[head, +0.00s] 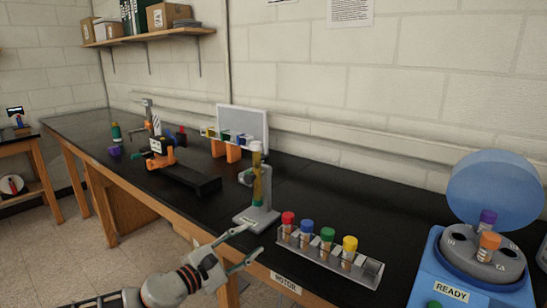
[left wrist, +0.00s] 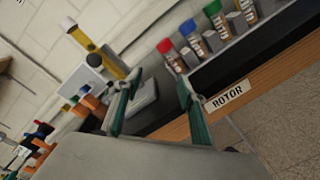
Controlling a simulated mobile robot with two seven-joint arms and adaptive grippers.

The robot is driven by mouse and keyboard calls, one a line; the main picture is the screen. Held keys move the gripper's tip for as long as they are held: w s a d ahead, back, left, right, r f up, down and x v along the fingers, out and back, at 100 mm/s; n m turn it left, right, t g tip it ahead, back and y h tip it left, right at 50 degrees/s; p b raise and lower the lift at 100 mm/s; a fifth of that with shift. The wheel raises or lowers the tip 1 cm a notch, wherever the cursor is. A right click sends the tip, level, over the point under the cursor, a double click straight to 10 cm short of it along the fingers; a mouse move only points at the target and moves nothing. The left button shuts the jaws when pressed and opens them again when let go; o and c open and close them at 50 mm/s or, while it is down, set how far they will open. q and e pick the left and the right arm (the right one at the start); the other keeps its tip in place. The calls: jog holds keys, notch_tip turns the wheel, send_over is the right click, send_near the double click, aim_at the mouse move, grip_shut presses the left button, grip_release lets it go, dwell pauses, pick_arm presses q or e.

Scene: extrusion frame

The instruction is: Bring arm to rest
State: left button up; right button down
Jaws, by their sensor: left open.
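My left gripper (head: 250,244) is open and empty at the front edge of the black bench (head: 215,225), low in the head view. Its two fingers also show in the left wrist view (left wrist: 155,100), spread apart with nothing between them. A grey stand holding a yellow tube (head: 258,185) is just beyond the fingers. A grey rack (head: 330,262) with red, blue, green and yellow capped tubes is to the right of the gripper; its tubes also show in the left wrist view (left wrist: 195,45). My right gripper is not in view.
A blue centrifuge (head: 470,265) with its lid up stands at the right, holding purple and orange capped tubes. A black and orange device (head: 175,165) and a whiteboard-like panel (head: 243,120) stand farther back. A wooden shelf (head: 150,36) hangs on the wall. Floor is clear at left.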

pick_arm(q)
jog(key=s+d+f+n+y, duration=0.15)
jog(key=s+f+n, duration=0.5)
jog(key=n, duration=0.65)
jog(key=s+d+f+n+y, duration=0.1)
jog(key=s+f+n+y, duration=0.1)
jog(key=s+f+n, duration=0.8)
jog(key=s+a+f+n+g+y, duration=0.1)
jog(key=s+a+f+n+y, duration=0.1)
jog(key=s+a+f+n, duration=0.5)
jog(key=s+a+f+n+g+y, duration=0.1)
jog(key=s+a+f+n+y, duration=0.2)
jog(key=n, duration=1.6)
jog(key=s+a+f, duration=0.4)
jog(key=s+f, duration=0.1)
jog(key=shift+s+n+g, duration=0.3)
